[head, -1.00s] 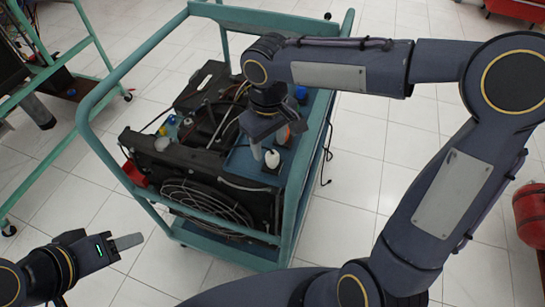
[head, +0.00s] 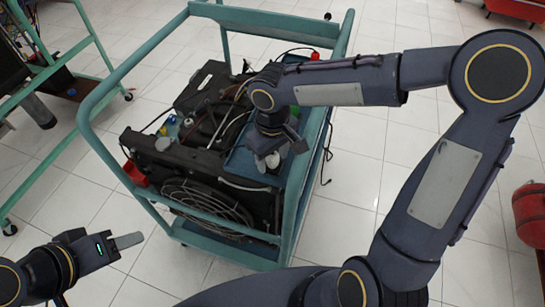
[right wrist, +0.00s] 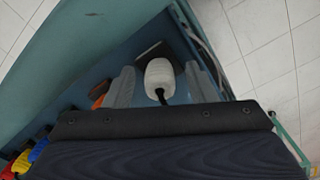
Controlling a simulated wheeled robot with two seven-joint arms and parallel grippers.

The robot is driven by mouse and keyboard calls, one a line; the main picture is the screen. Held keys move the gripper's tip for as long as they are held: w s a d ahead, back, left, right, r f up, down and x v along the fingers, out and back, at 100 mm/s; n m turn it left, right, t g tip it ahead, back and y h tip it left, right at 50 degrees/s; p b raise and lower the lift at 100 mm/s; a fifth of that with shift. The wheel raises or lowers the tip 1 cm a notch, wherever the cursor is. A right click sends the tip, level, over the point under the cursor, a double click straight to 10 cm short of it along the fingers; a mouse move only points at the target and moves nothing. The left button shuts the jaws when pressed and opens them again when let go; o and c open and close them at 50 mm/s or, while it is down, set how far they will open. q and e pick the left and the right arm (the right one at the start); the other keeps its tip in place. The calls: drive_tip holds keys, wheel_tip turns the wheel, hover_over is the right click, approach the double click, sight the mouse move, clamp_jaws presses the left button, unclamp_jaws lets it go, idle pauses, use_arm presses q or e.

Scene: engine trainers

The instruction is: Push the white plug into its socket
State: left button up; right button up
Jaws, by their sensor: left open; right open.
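The white plug (right wrist: 160,78) stands on the blue panel of the teal cart, with a dark cable at its near end. In the right wrist view it sits between the two grey fingers of my right gripper (right wrist: 161,86), with gaps on both sides. The gripper is open. A dark square block (right wrist: 152,52), likely the socket, shows partly behind the plug. How deep the plug sits is hidden. In the head view my right gripper (head: 271,160) is down over the plug, which is mostly covered. My left gripper (head: 126,241) is open and empty, away from the cart.
The teal cart frame (head: 105,83) rises around the engine (head: 195,125) and its fan grille (head: 205,198). Orange (right wrist: 99,94), blue (right wrist: 40,149) and yellow (right wrist: 22,162) plugs lie left in the wrist view. A red plug (head: 314,56) is at the cart's far end.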

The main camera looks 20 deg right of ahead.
drive_tip(key=c, duration=1.1)
drive_tip(key=shift+r, duration=0.1)
drive_tip(key=shift+r, duration=0.6)
drive_tip(key=s+a+r+b, duration=0.1)
drive_tip(key=s+a+r, duration=0.7)
drive_tip(key=a+r, duration=0.3)
drive_tip(key=shift+s+r, duration=0.3)
drive_tip(key=shift+r, duration=0.05)
